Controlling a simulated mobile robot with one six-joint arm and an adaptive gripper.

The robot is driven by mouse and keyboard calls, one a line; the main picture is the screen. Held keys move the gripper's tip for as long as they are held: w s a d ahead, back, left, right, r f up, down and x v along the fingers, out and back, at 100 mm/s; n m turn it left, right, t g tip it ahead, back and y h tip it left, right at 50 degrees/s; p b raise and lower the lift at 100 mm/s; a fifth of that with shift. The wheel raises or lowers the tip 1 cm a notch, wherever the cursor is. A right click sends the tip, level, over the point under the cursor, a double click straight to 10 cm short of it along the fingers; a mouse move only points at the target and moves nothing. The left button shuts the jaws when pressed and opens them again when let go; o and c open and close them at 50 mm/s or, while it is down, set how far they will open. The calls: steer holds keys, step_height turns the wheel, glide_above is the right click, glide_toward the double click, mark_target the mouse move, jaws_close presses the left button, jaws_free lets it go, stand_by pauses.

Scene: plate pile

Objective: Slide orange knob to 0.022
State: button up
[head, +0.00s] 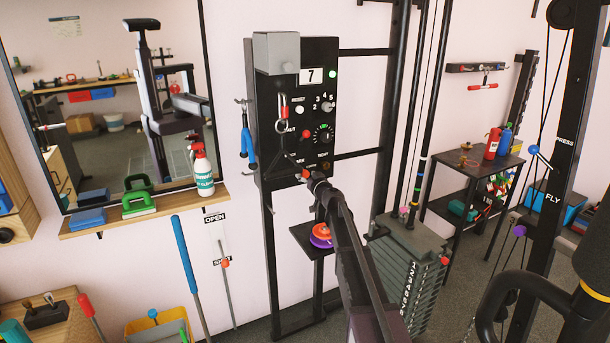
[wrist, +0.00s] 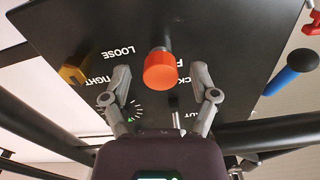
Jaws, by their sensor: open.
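The orange knob (wrist: 160,72) stands out on a short grey stem from the black panel (wrist: 215,25). It lies between the fingertips of my gripper (wrist: 160,84) in the wrist view, with a gap on each side. My gripper is open and touches nothing that I can see. In the head view the knob (head: 305,174) is a small orange spot low on the panel (head: 265,150), at the tip of my arm. My arm's end hides part of the panel there. The panel lettering near it includes LOOSE and TIGHT, upside down in the wrist view.
A small dial (head: 323,133) and a white button (head: 299,110) sit higher on the panel. Blue-handled grips (head: 248,145) hang at its left, a red carabiner (head: 283,108) on its front. A yellow block (wrist: 74,73) sticks out beside the fingers. A weight stack (head: 405,270) stands right.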

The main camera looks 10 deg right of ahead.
steer(key=v, duration=1)
steer(key=shift+s, duration=0.2)
steer(key=shift+r, duration=0.1)
steer(key=s+a+f+n+g+y+p, duration=0.1)
steer(key=s+a+f+n+g+p, duration=0.1)
steer(key=s+a+f+g, duration=0.45)
steer(key=s+a+f+n+g+y+p, duration=0.1)
steer(key=s+a+g+p, duration=0.15)
steer(key=s, duration=0.75)
steer(key=s+d+f+m+g+h, duration=0.1)
steer(key=s+d+g+h, duration=0.1)
steer(key=s, duration=0.4)
steer(key=s+d+f+m+g+h+p, duration=0.1)
steer(key=s+d+f+m+g+h, duration=0.1)
steer(key=s, duration=0.5)
steer(key=s+d+f+m+g+h+p, duration=0.1)
steer(key=s+d+g+h, duration=0.1)
steer(key=s, duration=0.5)
steer(key=shift+d+f+m+g+h, duration=0.4)
steer(key=shift+g+h, duration=0.4)
steer(key=shift+g, duration=0.3)
